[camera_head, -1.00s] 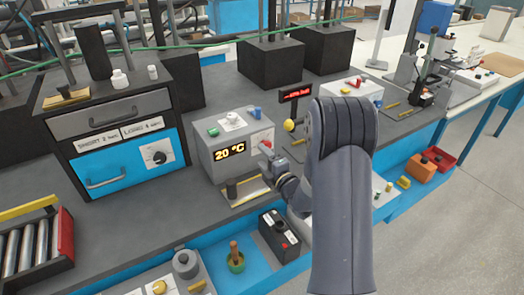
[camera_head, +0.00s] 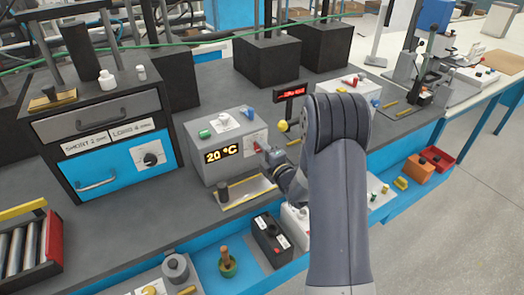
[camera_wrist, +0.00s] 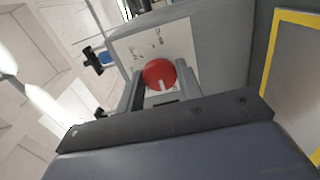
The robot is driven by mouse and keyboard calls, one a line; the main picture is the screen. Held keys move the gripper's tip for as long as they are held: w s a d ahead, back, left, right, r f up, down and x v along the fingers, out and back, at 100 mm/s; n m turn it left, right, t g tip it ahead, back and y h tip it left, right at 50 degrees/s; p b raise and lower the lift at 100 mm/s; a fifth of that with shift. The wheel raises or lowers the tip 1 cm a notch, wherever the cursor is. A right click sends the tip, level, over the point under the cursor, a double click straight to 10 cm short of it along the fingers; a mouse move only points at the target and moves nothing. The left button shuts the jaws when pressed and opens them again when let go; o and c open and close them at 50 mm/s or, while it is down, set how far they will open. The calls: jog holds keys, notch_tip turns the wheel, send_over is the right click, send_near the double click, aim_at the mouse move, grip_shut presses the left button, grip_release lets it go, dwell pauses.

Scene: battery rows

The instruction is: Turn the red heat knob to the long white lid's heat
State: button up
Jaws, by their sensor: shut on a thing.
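The red heat knob (camera_wrist: 159,74) is on the white-labelled side face of a grey heater box (camera_head: 195,165), and shows large in the wrist view. A white pointer mark is on the knob's lower part. My gripper (camera_head: 267,155) is at the box's right side; in the wrist view its fingers (camera_wrist: 160,90) are shut on the knob. The display (camera_head: 221,154) on the box's front reads 20 °C. Green, white and blue lids (camera_head: 227,120) stand on top of the box.
A black cabinet (camera_head: 105,125) with "SHORT" and "LONG" labels and a dial stands to the left. A tray (camera_head: 247,190) lies in front of the box. A small red-lit sign (camera_head: 290,91) stands behind my arm.

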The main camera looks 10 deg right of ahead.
jog(key=shift+f+m+b, duration=0.15)
jog(key=shift+m+b, duration=0.25)
jog(key=shift+b, duration=0.3)
jog(key=shift+c, duration=0.3)
jog(key=shift+f+m+b, duration=0.1)
jog(key=shift+m+b, duration=0.5)
jog(key=shift+b, duration=0.35)
jog(key=m+b, duration=0.2)
jog(key=b, duration=0.1)
jog(key=m+b, duration=0.2)
jog(key=m, duration=0.2)
jog(key=shift+b, duration=0.4)
jog(key=m+b, duration=0.1)
jog(key=m, duration=0.3)
jog(key=shift+m+b, duration=0.3)
jog(key=m, duration=0.3)
jog(key=shift+r+m, duration=0.2)
jog(key=shift+m, duration=0.1)
jog(key=m, duration=0.3)
jog(key=shift+m, duration=0.4)
jog(key=m+p, duration=0.1)
jog(key=m, duration=0.5)
jog(key=shift+m+p, duration=0.35)
jog(key=shift+m, duration=0.05)
